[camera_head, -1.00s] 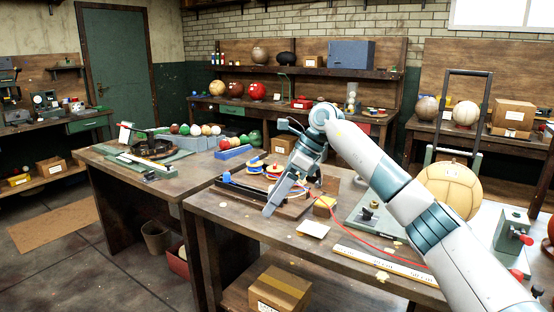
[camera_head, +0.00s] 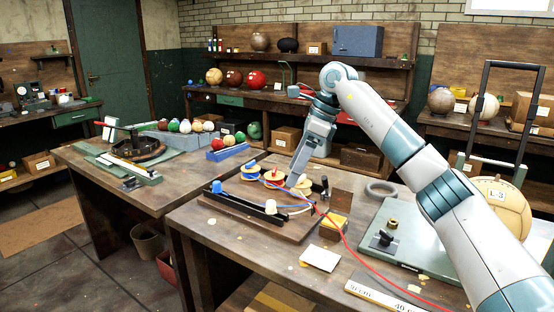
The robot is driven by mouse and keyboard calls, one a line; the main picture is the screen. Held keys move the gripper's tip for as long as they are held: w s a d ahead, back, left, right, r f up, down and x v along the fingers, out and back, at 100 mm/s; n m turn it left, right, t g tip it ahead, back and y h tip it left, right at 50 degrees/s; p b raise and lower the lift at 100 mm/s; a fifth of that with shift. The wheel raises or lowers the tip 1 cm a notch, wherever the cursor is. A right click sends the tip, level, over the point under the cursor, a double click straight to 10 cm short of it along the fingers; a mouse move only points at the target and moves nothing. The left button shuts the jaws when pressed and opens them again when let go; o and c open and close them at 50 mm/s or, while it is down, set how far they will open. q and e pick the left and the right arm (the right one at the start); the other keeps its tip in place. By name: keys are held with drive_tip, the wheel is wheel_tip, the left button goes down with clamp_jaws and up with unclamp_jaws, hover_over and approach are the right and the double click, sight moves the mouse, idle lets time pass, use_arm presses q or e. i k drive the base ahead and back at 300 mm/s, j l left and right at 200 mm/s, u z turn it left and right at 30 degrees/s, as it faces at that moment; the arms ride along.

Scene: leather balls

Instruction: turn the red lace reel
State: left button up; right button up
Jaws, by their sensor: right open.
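The red lace reel (camera_head: 274,174) sits on a wooden board (camera_head: 262,222) on the near bench, between a blue reel (camera_head: 251,173) on its left and a pale reel (camera_head: 303,182) on its right. A red lace (camera_head: 352,250) runs from the reel area across the bench to the lower right. My right gripper (camera_head: 293,182) is open and points down just right of the red reel, in front of the pale reel. I cannot tell whether its fingertips touch anything. My left gripper is out of view.
A dark rail (camera_head: 250,204) lies along the board's front. A yellow block (camera_head: 333,226), a white card (camera_head: 320,258) and a grey ring (camera_head: 381,188) are nearby. A green plate (camera_head: 410,235) and a tan ball (camera_head: 500,205) stand to the right.

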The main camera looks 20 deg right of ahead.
sight(274, 176)
drive_tip(key=i+l, duration=0.3)
drive_tip(key=i, duration=0.25)
drive_tip(key=i+l, duration=0.35)
drive_tip(key=i, duration=0.2)
